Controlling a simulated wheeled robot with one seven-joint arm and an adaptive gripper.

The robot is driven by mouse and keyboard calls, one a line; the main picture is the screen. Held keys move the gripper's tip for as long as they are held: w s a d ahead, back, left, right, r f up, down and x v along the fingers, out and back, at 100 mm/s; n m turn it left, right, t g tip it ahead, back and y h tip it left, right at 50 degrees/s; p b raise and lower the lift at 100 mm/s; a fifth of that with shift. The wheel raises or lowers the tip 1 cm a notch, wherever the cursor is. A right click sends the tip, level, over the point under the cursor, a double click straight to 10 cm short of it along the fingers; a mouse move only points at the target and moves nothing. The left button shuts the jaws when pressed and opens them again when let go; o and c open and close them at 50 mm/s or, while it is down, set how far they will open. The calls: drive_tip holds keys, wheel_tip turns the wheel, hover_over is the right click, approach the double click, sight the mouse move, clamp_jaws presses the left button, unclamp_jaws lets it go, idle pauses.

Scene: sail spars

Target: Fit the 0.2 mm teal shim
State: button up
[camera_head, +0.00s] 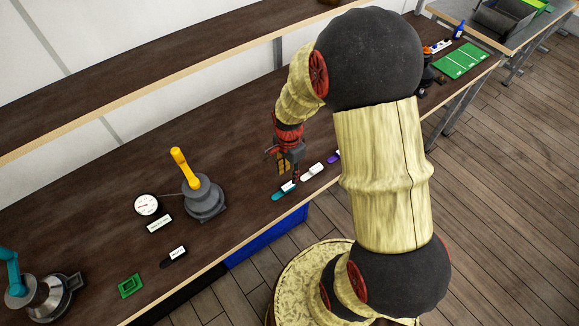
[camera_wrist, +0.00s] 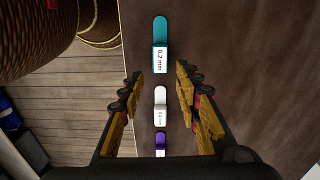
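The teal shim (camera_head: 284,191) lies flat on the brown bench near its front edge. In the wrist view it (camera_wrist: 160,28) carries a white label reading "0.2 mm". My gripper (camera_head: 287,172) is just above and beside the teal shim in the head view. In the wrist view its fingers (camera_wrist: 158,100) are spread wide, with nothing held between them. A white shim (camera_head: 312,171) lies to the right of the teal one and shows between the fingers in the wrist view (camera_wrist: 160,98). A purple shim (camera_head: 334,156) is partly hidden by my arm.
A grey fixture with a yellow handle (camera_head: 203,192) stands left of the shims, near a dial gauge (camera_head: 147,205). A black labelled shim (camera_head: 173,256), a green holder (camera_head: 130,285) and a teal-handled device (camera_head: 40,292) are farther left. The bench between fixture and shims is clear.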

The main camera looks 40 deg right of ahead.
sight(289, 185)
drive_tip(key=shift+w+d+f, duration=0.1)
drive_tip(key=shift+f, duration=0.25)
wheel_tip(289, 185, down, 7)
drive_tip(key=b, duration=0.6)
drive_tip(key=shift+f, duration=0.15)
drive_tip(key=shift+c, duration=0.3)
clamp_jaws()
drive_tip(key=shift+r+p, duration=1.95)
drive_tip(key=shift+r, duration=0.6)
